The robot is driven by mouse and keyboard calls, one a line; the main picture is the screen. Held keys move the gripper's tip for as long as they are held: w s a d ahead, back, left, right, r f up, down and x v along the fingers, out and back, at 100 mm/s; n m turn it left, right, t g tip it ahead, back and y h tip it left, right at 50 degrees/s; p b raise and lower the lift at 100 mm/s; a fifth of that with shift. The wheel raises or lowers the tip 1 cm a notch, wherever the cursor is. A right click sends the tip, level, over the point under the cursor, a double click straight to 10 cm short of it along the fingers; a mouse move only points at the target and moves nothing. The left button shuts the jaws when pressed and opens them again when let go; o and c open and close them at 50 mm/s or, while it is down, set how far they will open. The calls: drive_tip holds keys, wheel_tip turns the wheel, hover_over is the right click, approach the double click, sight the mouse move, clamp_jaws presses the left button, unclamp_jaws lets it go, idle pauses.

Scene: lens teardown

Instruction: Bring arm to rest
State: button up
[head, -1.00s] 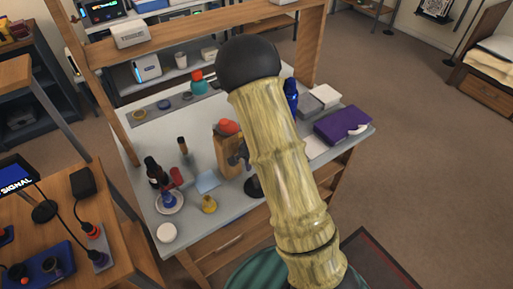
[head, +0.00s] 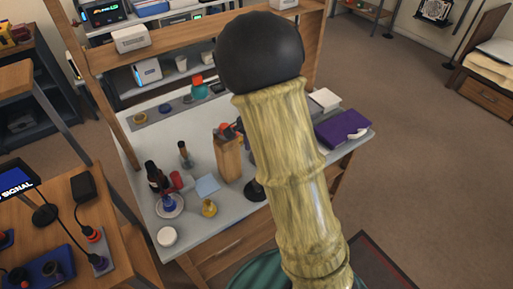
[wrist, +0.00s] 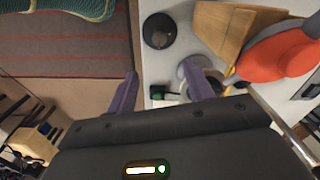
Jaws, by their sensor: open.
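My arm, with a black ball joint and pale bamboo-like links, rises across the middle of the head view and hides part of the workbench. My gripper (wrist: 161,76) shows in the wrist view with its two purple fingers wide apart. I see nothing held between them. The fingers hang over the boundary between the pale bench top (wrist: 181,20) and the floor side. A wooden block (wrist: 222,28) and a red-orange object (wrist: 283,55) are to their right. A round black base (wrist: 160,31) lies beyond the fingertips. The gripper is hidden behind my arm in the head view.
On the workbench (head: 205,237) stand a dark bottle (head: 155,174), a yellow item (head: 209,208), a white round jar (head: 167,236) and the wooden block (head: 229,160). A purple case (head: 343,129) lies at the right edge. Open carpet (head: 440,160) lies to the right.

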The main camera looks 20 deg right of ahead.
drive_tip(key=s+r+n+t, duration=0.1)
drive_tip(key=s+r+n, duration=0.1)
drive_tip(key=s+n, duration=0.3)
drive_tip(key=s+r+n+t, duration=0.1)
drive_tip(key=s+r+n, duration=0.1)
drive_tip(key=s+n, duration=0.4)
drive_tip(key=s, duration=0.3)
drive_tip(key=shift+a+r+t, duration=0.15)
drive_tip(key=shift+r+t, duration=0.1)
drive_tip(key=shift+t, duration=0.05)
drive_tip(key=shift+s, duration=0.1)
